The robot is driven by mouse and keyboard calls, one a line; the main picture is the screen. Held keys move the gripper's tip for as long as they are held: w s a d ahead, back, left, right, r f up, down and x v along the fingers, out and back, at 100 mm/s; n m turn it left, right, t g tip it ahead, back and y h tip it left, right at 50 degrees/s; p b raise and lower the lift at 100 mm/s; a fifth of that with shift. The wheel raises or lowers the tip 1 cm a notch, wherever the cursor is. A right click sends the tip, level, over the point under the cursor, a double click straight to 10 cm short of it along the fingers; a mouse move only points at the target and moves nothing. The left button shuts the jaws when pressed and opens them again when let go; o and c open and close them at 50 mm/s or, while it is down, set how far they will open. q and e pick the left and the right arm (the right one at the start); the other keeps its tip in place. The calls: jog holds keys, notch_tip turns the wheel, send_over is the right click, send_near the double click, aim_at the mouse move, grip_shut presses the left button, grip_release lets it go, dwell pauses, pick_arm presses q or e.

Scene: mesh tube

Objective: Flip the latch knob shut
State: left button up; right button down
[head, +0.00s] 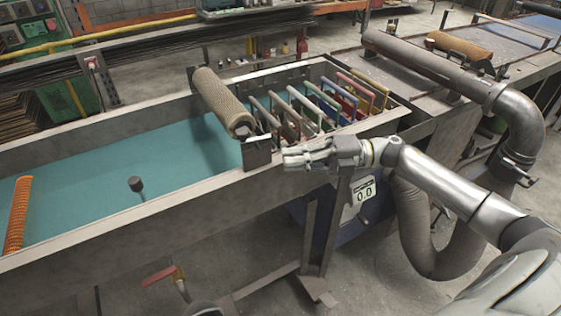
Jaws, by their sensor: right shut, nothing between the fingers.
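My right gripper (288,158) comes in from the right, above the tank's front wall. Its fingers are shut and hold nothing. Its tips are just right of a grey bracket plate (257,154) on that wall; I cannot tell whether they touch it. A small pale piece (259,138) lies along the top of the bracket, beside the dark end of a tan mesh tube (220,98). It may be the latch knob, but it is too small to tell its position clearly. The mesh tube lies across the tank from back to front. My left gripper is not in view.
The tank (100,238) holds blue-green liquid, a dark knob-topped stem (136,185) and an orange coil (18,215). Several coloured frames (345,100) stand right of the tube. A thick grey pipe (430,65) runs at right. A red-handled valve (160,276) is below.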

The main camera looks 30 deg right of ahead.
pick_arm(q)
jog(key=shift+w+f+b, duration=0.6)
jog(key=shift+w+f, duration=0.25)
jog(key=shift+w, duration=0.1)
pick_arm(e)
jog(key=v, duration=0.6)
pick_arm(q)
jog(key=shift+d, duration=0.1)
pick_arm(e)
jog(key=shift+w+d+f, duration=0.1)
jog(key=shift+d+f, duration=0.05)
